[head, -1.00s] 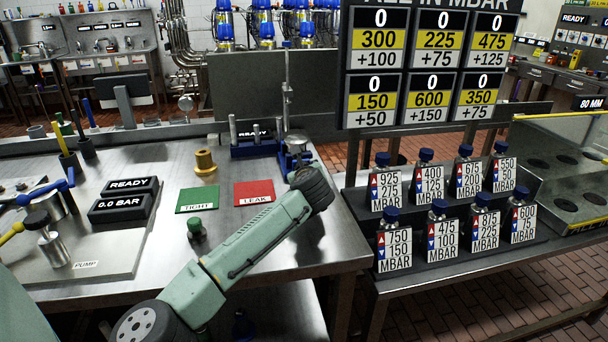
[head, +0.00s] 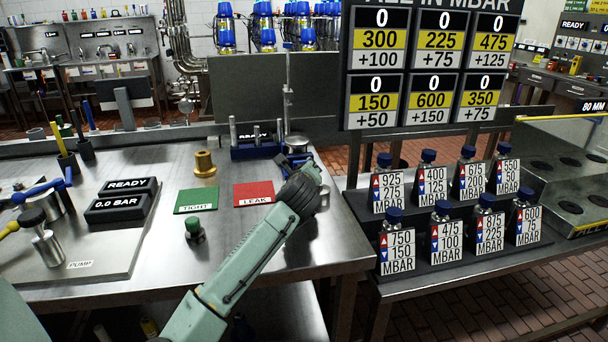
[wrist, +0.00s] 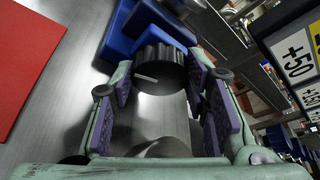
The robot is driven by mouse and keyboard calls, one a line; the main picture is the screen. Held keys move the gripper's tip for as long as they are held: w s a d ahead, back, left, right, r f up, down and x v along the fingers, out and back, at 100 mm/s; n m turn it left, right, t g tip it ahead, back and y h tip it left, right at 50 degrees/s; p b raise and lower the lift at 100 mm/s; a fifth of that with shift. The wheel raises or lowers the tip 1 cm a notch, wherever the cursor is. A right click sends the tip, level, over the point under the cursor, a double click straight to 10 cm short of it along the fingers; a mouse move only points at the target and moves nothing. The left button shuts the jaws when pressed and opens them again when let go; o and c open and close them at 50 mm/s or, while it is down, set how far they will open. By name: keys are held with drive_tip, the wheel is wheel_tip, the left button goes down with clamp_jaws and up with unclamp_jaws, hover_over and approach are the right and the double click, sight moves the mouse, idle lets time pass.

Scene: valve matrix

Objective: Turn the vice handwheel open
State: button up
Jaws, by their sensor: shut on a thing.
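The vice handwheel (wrist: 160,67) is a dark, ridged wheel with a pale bar mark, in the upper middle of the wrist view. The blue vice (wrist: 149,22) lies just beyond it; in the head view, part of the blue vice (head: 290,160) shows behind my wrist. My gripper (wrist: 162,88) has its purple-padded fingers on both sides of the wheel and is shut on it. A smooth grey metal surface shows between the fingers below the wheel. In the head view my wrist hides the wheel and most of the fingers.
A red LEAK plate (head: 254,194) and a green TIGHT plate (head: 196,200) lie left of my wrist. A brass fitting (head: 205,164) and a green-capped part (head: 194,229) stand nearby. Several blue-capped bottles (head: 437,235) stand on a rack to the right.

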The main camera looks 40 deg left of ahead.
drive_tip(key=shift+r, duration=0.1)
drive_tip(key=o, duration=1.1)
drive_tip(key=shift+o, duration=0.2)
drive_tip(key=v, duration=1.2)
